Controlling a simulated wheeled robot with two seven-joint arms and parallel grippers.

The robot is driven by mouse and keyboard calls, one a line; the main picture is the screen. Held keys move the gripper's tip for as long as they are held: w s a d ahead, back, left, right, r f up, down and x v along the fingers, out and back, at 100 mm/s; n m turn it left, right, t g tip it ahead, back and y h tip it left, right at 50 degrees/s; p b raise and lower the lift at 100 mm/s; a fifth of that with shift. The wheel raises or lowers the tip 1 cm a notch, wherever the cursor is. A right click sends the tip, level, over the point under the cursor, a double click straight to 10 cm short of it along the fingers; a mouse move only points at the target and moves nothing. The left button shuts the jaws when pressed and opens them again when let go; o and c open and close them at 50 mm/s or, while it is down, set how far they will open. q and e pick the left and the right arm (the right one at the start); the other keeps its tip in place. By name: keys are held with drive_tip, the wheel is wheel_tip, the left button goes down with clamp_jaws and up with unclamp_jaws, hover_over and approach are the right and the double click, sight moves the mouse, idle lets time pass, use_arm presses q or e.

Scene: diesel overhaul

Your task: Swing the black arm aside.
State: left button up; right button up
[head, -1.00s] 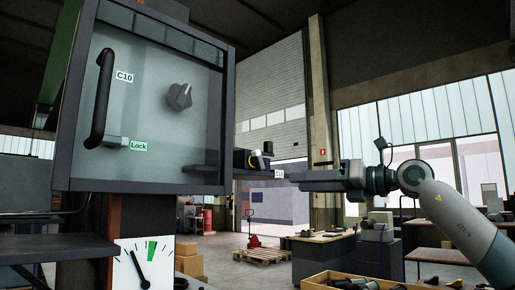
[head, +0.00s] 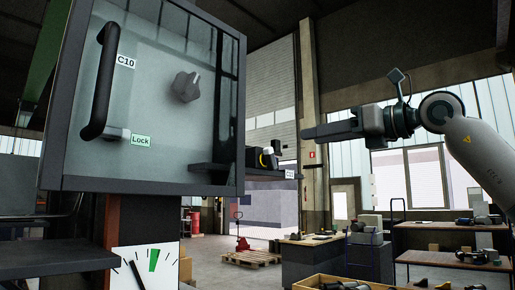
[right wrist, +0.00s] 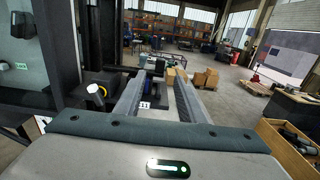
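The black arm (head: 225,170) is a flat dark bar reaching right from the front of the glass-fronted cabinet, with a small white label (head: 290,174) at its end. A black block with a yellow ring and white top (head: 262,158) stands on it. My right gripper (head: 305,133) is level, above and apart from the arm's labelled end. In the right wrist view its two fingers (right wrist: 155,95) stand apart with nothing gripped; the label (right wrist: 145,105) shows between them, lower down. The block (right wrist: 96,96) is left of the fingers there. My left gripper is not in view.
The cabinet (head: 150,110) has a black handle (head: 100,80), a grey knob (head: 186,87) and a green "Lock" tag (head: 141,140). A dial gauge (head: 146,266) is below. A wooden crate (right wrist: 285,152) and benches stand at right. The air around the gripper is clear.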

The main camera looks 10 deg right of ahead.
drive_tip(key=p+x, duration=0.8)
drive_tip(key=x, duration=0.8)
drive_tip(key=shift+r, duration=0.2)
drive_tip(key=shift+w+a+f+p, duration=0.15)
drive_tip(key=shift+w+a+p, duration=0.15)
drive_tip(key=shift+w, duration=0.1)
drive_tip(key=shift+d, duration=0.1)
drive_tip(key=shift+c, duration=0.6)
clamp_jaws()
